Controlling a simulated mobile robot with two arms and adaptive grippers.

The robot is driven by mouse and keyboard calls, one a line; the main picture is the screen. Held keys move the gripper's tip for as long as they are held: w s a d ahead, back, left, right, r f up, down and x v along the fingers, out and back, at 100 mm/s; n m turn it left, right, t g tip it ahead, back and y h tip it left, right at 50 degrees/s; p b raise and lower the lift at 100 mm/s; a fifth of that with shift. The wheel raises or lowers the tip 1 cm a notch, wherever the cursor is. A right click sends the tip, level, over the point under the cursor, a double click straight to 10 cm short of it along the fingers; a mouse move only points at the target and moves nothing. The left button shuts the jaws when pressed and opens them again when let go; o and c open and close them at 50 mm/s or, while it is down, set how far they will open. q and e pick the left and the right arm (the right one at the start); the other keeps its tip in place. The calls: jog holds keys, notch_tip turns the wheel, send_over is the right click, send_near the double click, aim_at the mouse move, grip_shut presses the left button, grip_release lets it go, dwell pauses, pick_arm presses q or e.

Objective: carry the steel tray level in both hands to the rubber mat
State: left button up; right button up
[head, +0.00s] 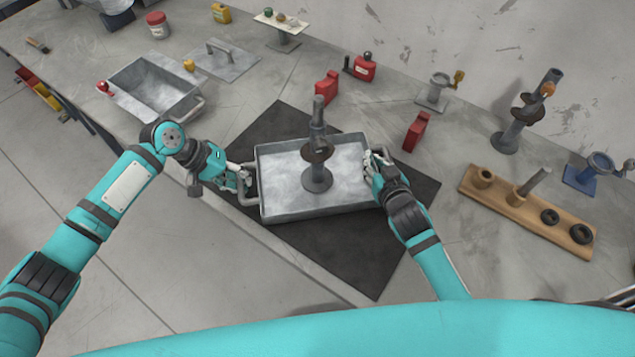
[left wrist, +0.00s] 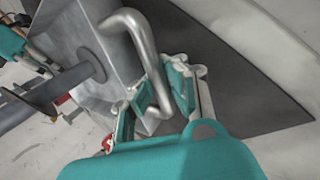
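The steel tray (head: 282,177) is above or on the black rubber mat (head: 377,262); I cannot tell whether it touches. It looks roughly level and is turned relative to the mat. A dark auger-like stand (head: 317,178) is upright in it. My left gripper (head: 246,178) is at the tray's left handle. In the left wrist view the bent handle (left wrist: 137,35) passes between the fingers of my left gripper (left wrist: 158,98), which lie close on both sides. My right gripper (head: 377,160) is at the tray's right end and hides most of that handle.
Another metal tray (head: 152,88) lies at the left back. Red blocks (head: 417,132) stand behind the mat. A wooden rack (head: 530,215) with parts lies to the right. The bench's front edge (head: 280,255) runs close to the mat's left side.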

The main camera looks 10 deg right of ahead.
pick_arm(q)
jog(key=o, duration=0.4)
jog(key=shift+a, duration=0.25)
pick_arm(e)
jog(key=o, duration=0.4)
jog(key=shift+d, duration=0.2)
pick_arm(q)
jog(key=shift+o, duration=0.7)
jog(key=shift+d+r, duration=0.1)
pick_arm(e)
jog(key=shift+o, duration=0.4)
jog(key=shift+a, duration=0.1)
jog(key=shift+s, duration=0.1)
jog(key=shift+s+r, duration=0.2)
jog(key=shift+s, duration=0.3)
pick_arm(q)
jog(key=v, duration=1.2)
pick_arm(e)
jog(key=v, duration=1.1)
jog(key=shift+a, duration=0.1)
